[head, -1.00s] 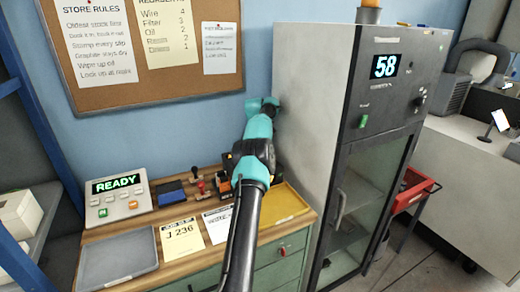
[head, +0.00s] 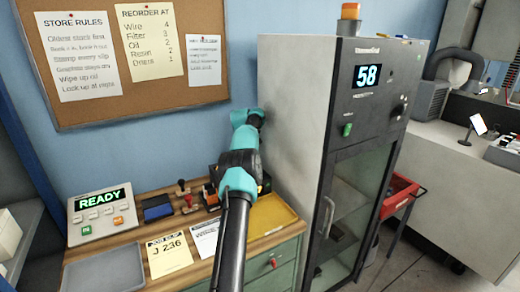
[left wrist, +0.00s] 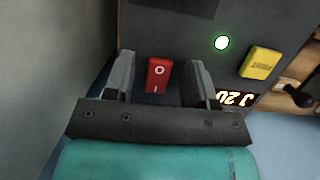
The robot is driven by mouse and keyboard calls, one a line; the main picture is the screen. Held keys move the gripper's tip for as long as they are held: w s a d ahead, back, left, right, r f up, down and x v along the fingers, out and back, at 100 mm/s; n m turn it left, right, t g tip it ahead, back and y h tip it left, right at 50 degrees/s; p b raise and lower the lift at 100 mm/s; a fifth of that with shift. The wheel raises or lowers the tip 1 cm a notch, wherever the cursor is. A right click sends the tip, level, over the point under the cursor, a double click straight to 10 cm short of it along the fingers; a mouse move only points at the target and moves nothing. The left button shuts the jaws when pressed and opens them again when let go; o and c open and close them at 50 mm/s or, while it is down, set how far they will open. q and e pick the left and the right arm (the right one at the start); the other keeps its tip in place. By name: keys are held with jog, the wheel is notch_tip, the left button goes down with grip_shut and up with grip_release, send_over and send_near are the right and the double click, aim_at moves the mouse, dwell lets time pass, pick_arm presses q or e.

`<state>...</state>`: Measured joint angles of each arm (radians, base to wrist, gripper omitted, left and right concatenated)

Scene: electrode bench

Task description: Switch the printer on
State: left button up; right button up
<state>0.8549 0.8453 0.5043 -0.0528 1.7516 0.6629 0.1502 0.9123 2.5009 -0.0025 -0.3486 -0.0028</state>
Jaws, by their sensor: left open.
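The printer is a dark box on the wooden bench top, mostly hidden behind my left arm in the head view (head: 210,196). In the left wrist view its dark face (left wrist: 200,32) carries a red rocker switch (left wrist: 158,75) marked O and I, a glowing green lamp (left wrist: 222,43), a yellow button (left wrist: 259,62) and a lit display (left wrist: 236,98) with upside-down characters. My left gripper (left wrist: 158,64) is open, its fingers on either side of the switch. I cannot tell whether they touch it, or which side is pressed. My right gripper is not in view.
A tall grey cabinet (head: 290,110) stands close to the right of my left arm. A READY panel (head: 100,212), a grey tray (head: 105,272), stamps, papers and a yellow tray (head: 270,226) are on the bench. A blue wall is behind.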

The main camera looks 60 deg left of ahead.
pick_arm(q)
jog(key=shift+d+f+y, duration=0.1)
jog(key=shift+d+y, duration=0.1)
jog(key=shift+y, duration=0.6)
jog(key=shift+d+f+y, duration=0.1)
jog(key=shift+d+y, duration=0.1)
jog(key=shift+y, duration=0.6)
